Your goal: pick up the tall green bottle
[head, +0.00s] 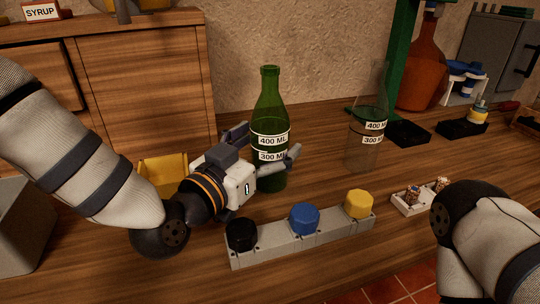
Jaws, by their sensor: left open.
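The tall green bottle (270,100) stands upright on the wooden table, with white labels reading 400 ML and 300 ML. My left gripper (268,145) is open and comes from the left at the bottle's lower half. One finger shows left of the bottle, and the other crosses in front of its lower right side. The bottle appears to be between the fingers, but I cannot tell if they touch it. The gripper hides part of the bottle's lower left. My right arm shows at the lower right, with its gripper out of view.
A grey rack (300,242) with a black cap (242,234), a blue cap (304,218) and a yellow cap (358,203) lies in front. A clear flask (368,150) stands to the right. A yellow bin (160,172) is behind my left wrist. A wooden cabinet (145,95) stands behind.

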